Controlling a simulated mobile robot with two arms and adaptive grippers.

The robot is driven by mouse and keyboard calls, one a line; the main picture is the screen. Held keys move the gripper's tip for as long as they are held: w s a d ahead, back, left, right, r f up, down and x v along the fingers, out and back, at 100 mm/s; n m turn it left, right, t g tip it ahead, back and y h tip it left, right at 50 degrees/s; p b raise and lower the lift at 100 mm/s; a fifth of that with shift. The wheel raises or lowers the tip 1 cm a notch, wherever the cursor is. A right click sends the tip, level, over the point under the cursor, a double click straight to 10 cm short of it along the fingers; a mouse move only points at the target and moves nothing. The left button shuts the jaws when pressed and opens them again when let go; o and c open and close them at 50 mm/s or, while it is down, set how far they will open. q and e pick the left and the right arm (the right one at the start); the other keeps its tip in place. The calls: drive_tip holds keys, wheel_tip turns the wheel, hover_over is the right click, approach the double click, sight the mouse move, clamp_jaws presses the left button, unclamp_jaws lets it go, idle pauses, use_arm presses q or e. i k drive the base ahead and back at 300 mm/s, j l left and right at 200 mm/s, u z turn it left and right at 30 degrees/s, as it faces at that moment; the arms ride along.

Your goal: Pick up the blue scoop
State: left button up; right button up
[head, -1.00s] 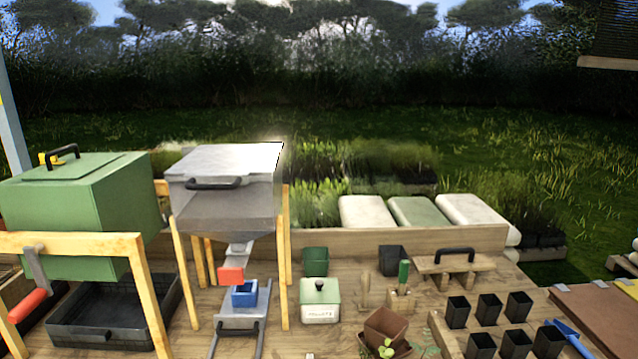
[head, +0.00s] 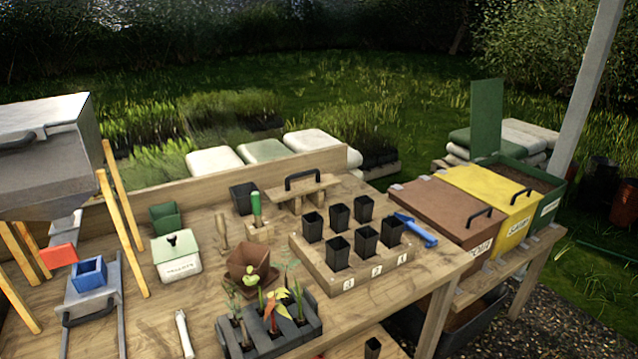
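The blue scoop (head: 417,231) lies at the right end of the wooden bench, just right of a wooden tray (head: 322,268) of black pots. Its wide end points up and left, and its handle points down and right. It looks to touch or lean on the tray's right end; I cannot tell which. Neither of my grippers shows in the head view.
Several black pots (head: 338,252) stand in the tray. Right of the bench are a brown-lidded bin (head: 445,208) and a yellow-lidded bin (head: 490,185). A seedling tray (head: 262,342) stands in front. A metal hopper (head: 45,150) is at left.

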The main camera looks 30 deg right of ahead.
sight(409, 222)
drive_tip(key=z, duration=1.35)
drive_tip(key=k+l, duration=0.05)
